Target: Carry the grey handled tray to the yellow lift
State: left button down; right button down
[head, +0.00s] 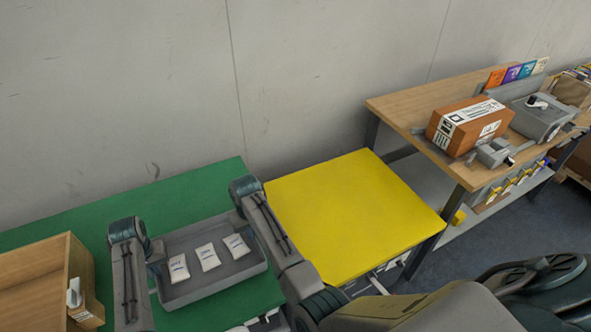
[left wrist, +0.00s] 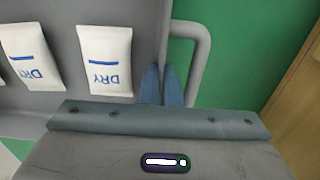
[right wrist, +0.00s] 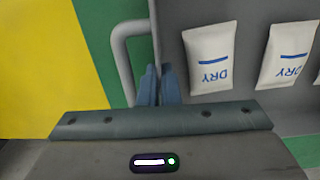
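The grey handled tray (head: 225,284) is over the right part of the green table in the head view, left of the yellow lift (head: 345,215). It carries three white packets marked DRY (head: 208,257). My left gripper (left wrist: 161,88) is closed around the tray's left end wall, beside a loop handle (left wrist: 206,62). My right gripper (right wrist: 159,88) is closed around the opposite end wall, beside the other handle (right wrist: 121,62). The head view hides both sets of fingertips behind my arms. I cannot tell whether the tray touches the table.
The green table (head: 185,198) borders the yellow lift, whose flat top is empty. A wooden box (head: 40,280) stands at the left. A wooden bench (head: 405,105) with a brown carton (head: 470,125) and a grey device (head: 540,117) stands right of the lift. A wall is behind.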

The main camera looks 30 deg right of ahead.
aim_at(346, 206)
jog(key=i+l, duration=0.1)
jog(key=l, duration=0.85)
jog(key=i+l, duration=0.1)
jog(key=l, duration=1.75)
jog(key=i, duration=0.05)
